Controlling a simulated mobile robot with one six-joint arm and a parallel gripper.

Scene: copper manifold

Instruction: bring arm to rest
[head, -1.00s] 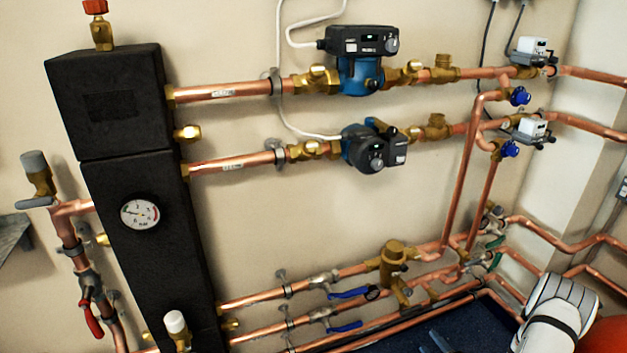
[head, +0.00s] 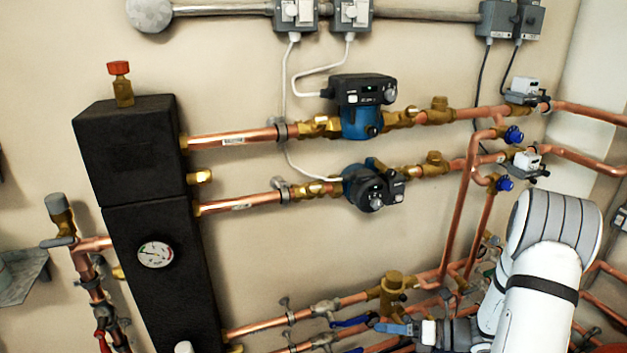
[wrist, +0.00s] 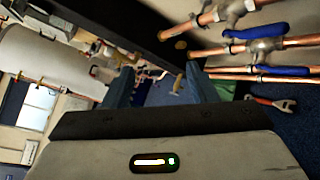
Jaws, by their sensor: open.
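My gripper (wrist: 158,86) shows in the wrist view with its two dark blue fingers apart and nothing held between them. In the head view my gripper (head: 392,328) is low at the bottom, its blue fingertip pointing left at the end of my white arm. It overlaps the lower copper pipes there, below the brass valve (head: 393,293). I cannot tell how far it stands from the pipes. Blue valve handles (wrist: 256,31) lie to the right of the fingers in the wrist view.
A black manifold block (head: 148,280) with a gauge stands at the left. Two pumps (head: 361,121) sit on the upper copper pipes. A red-ended tool (wrist: 285,105) shows in the wrist view. A large pale cylinder (wrist: 50,58) is at its left.

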